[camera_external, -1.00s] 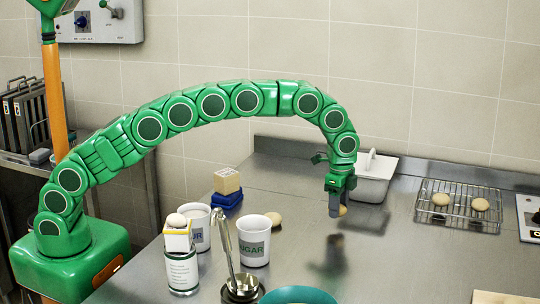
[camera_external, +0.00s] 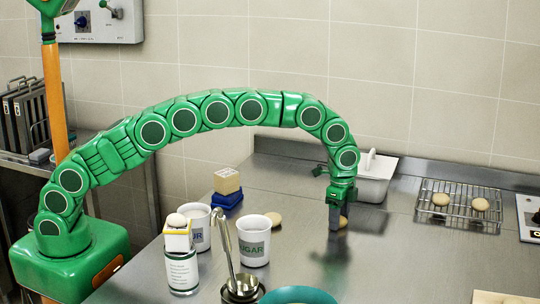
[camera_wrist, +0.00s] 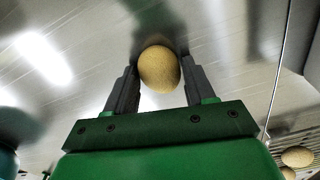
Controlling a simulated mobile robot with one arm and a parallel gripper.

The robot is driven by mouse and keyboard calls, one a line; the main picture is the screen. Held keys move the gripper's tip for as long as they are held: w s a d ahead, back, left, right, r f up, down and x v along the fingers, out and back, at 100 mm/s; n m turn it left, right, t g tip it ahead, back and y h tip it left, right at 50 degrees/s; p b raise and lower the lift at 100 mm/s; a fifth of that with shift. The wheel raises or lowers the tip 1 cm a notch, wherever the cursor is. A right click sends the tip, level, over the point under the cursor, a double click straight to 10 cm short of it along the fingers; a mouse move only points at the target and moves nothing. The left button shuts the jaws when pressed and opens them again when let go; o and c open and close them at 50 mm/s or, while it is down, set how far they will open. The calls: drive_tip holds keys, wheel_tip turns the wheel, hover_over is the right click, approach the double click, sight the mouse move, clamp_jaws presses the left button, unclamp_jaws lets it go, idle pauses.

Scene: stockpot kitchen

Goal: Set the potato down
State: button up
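My gripper (camera_external: 338,217) points down over the steel counter, its fingers on either side of a round tan potato (camera_wrist: 159,68). In the wrist view both fingertips (camera_wrist: 159,78) press against the potato's sides, so the gripper is shut on it. In the outside view the fingers hide most of the potato, and only a small part shows. The fingertips are low, close to the counter (camera_external: 390,265). I cannot tell whether the potato touches the counter.
A white lidded container (camera_external: 372,180) stands behind my gripper. A wire rack (camera_external: 455,212) with two tan round items is at right. At left are a sugar mug (camera_external: 254,243), another tan round item (camera_external: 273,219), a second mug (camera_external: 197,230) and a jar (camera_external: 182,273).

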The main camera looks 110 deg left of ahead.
drive_tip(key=shift+o, duration=1.2)
drive_tip(key=shift+r, duration=0.1)
wheel_tip(320, 180, up, 12)
drive_tip(key=shift+r, duration=0.1)
